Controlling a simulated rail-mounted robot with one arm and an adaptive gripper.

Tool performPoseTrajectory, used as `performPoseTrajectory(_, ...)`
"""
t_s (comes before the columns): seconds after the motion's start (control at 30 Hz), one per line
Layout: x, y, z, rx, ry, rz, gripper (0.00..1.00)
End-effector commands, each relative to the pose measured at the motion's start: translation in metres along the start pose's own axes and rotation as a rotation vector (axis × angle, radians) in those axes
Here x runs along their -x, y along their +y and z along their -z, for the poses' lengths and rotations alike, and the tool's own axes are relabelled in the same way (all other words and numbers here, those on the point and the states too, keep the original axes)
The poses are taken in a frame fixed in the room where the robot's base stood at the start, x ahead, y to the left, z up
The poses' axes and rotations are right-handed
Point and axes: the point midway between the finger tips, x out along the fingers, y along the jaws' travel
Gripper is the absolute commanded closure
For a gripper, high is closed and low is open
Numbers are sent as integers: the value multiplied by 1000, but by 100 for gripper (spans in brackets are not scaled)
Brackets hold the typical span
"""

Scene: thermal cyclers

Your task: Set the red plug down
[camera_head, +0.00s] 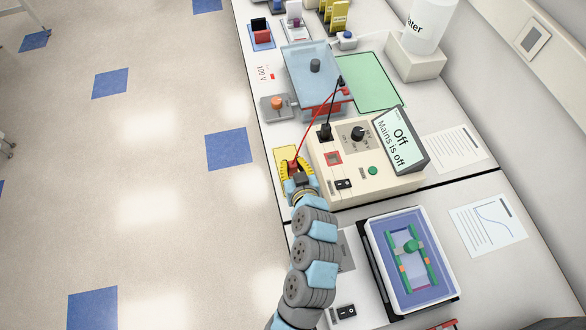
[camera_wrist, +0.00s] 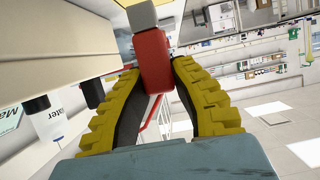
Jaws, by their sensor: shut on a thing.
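The red plug (camera_head: 292,163) is between the fingers of my gripper (camera_head: 298,182), which is shut on it. In the wrist view the red plug (camera_wrist: 153,62) stands between the yellow ribbed fingers (camera_wrist: 156,78), with a grey tip at its top. A red lead (camera_head: 315,124) runs from the plug up to the blue-lidded gel tank (camera_head: 305,62).
A black plug (camera_head: 325,132) stands on top of the power supply, whose screen (camera_head: 400,140) reads "Off, Mains is off". A red-framed square (camera_head: 333,158) is on its panel. An orange-knobbed grey block (camera_head: 277,104) and a green mat (camera_head: 371,85) lie beyond. A blue tray (camera_head: 442,275) stands nearer.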

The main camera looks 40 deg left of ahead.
Motion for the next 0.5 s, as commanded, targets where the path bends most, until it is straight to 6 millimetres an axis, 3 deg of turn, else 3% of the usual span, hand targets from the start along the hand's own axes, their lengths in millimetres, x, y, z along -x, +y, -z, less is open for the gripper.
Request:
performPoseTrajectory(0.3, -14, 1, -28, -2, -6, 1, 100)
performPoseTrajectory(0.5, -16, 1, -31, 2, -1, 0, 100)
